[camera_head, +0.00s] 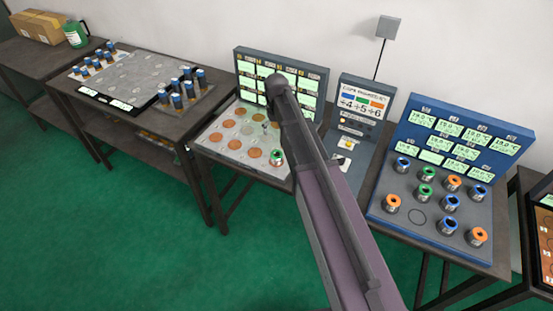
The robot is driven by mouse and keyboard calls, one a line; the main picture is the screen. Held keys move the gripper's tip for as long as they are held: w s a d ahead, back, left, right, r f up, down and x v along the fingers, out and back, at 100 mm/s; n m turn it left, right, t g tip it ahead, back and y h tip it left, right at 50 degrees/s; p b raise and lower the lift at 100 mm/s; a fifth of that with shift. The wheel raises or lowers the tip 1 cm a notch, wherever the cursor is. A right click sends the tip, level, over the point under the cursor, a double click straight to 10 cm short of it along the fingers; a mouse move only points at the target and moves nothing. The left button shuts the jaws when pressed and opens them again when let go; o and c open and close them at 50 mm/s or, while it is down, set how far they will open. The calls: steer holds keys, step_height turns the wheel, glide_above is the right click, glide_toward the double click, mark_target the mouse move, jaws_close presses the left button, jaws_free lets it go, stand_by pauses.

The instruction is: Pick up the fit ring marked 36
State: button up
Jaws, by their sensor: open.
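Several fit rings with coloured tops stand on the blue station at the right: a blue ring (402,164), a green ring (424,191), an orange ring (393,202) and others. No number can be read on any of them, so I cannot tell which is marked 36. One more green-topped ring (277,157) stands on the pale board of the middle station, close beside my arm. My arm crosses the middle of the view and ends near that station's display panel. My gripper is not visible; the arm seems to hide it.
The blue station (376,210) has an empty round place among its rings. The middle station's pale board (211,146) bears orange and pale discs. A grey panel (353,103) stands between them. At left, a table holds blue-topped cylinders (177,101). A box (41,27) and green jug (76,35) stand farther left.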

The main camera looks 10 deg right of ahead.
steer(key=b, duration=0.7)
glide_above(276, 154)
steer(key=shift+d+f, duration=0.1)
steer(key=shift+f, duration=3.8)
steer(key=shift+f, duration=0.1)
steer(key=shift+f+b, duration=2.5)
steer(key=shift+b, duration=0.25)
steer(key=c, duration=1.3)
